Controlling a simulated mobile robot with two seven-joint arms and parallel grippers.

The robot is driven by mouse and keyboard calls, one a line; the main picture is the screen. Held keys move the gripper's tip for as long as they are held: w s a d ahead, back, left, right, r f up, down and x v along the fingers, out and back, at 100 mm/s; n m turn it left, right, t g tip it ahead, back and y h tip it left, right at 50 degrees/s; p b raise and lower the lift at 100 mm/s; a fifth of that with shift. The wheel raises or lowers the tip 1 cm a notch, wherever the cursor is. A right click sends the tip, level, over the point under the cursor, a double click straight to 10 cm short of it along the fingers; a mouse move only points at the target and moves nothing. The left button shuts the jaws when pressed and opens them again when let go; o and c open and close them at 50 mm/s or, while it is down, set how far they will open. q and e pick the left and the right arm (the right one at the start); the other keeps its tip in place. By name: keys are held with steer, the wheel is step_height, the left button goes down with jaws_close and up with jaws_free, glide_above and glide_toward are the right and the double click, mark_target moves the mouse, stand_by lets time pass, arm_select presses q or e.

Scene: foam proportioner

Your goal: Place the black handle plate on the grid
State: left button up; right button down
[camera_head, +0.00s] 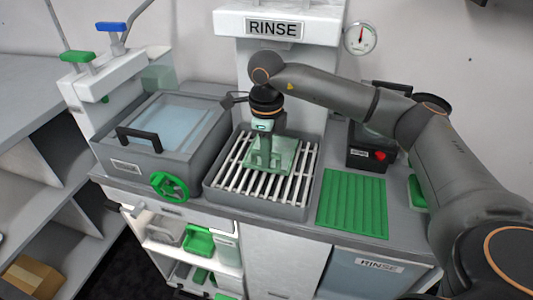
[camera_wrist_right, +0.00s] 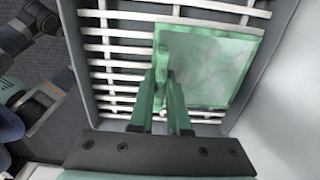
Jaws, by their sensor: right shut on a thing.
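A square, translucent green plate (camera_head: 284,152) is over the white-barred grid (camera_head: 232,186) in the grey tray, toward its back. It also shows in the wrist view (camera_wrist_right: 212,65). Its face looks about parallel to the bars; I cannot tell whether it touches them. My right gripper (camera_head: 262,160) points down at the plate and is shut on its handle. In the wrist view, the fingers (camera_wrist_right: 163,92) meet at the plate's left edge and largely hide the handle. No black handle shows on this plate. My left gripper is not in view.
A grey basin (camera_head: 110,152) with a black handle (camera_head: 138,139) and green wheel (camera_head: 169,187) stands left of the grid. A green ribbed mat (camera_head: 353,203) lies to the right, with a black box (camera_head: 368,149) behind it. The RINSE housing (camera_head: 273,29) rises behind the grid.

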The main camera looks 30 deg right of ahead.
steer(key=c, duration=0.9)
jaws_free()
steer(key=shift+f, duration=0.1)
step_height(320, 180, up, 12)
steer(key=shift+r, duration=0.15)
